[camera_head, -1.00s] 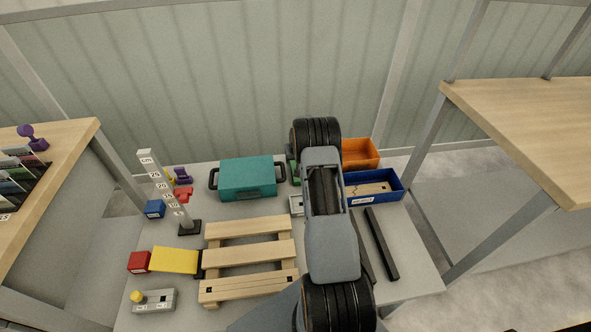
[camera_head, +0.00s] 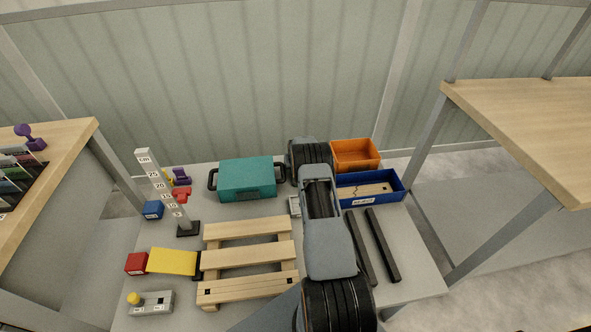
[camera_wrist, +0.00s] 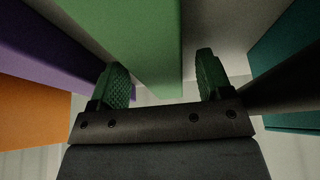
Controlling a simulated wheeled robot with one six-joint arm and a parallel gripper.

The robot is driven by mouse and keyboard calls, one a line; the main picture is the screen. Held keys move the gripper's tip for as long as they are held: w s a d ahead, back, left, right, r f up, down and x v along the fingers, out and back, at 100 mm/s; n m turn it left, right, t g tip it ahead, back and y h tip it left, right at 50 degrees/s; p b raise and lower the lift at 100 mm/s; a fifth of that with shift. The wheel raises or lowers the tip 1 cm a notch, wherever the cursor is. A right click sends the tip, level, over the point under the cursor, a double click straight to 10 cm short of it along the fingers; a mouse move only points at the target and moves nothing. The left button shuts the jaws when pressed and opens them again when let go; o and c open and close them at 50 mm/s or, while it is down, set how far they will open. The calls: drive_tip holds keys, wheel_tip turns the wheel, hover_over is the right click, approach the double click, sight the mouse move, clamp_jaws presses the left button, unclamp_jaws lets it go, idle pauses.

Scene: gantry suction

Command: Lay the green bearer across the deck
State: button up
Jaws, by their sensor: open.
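The green bearer (camera_wrist: 135,35) shows in the wrist view as a long green bar. It lies between the two fingertips of my gripper (camera_wrist: 164,82), which is open with a gap on the right side of the bar. In the head view my arm hides the bearer and the fingers. The deck (camera_head: 248,253) is a pale wooden slatted frame on the grey table, left of my arm, and its top slats are bare.
A purple bar (camera_wrist: 50,55) lies left of the bearer. A teal case (camera_head: 247,178), an orange bin (camera_head: 355,153) and a blue bin (camera_head: 395,187) stand at the back. A height gauge (camera_head: 163,185) stands left. Two dark bars (camera_head: 383,245) lie right.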

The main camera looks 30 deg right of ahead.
drive_tip(key=shift+c, duration=0.3)
drive_tip(key=c, duration=1)
drive_tip(key=shift+r, duration=0.15)
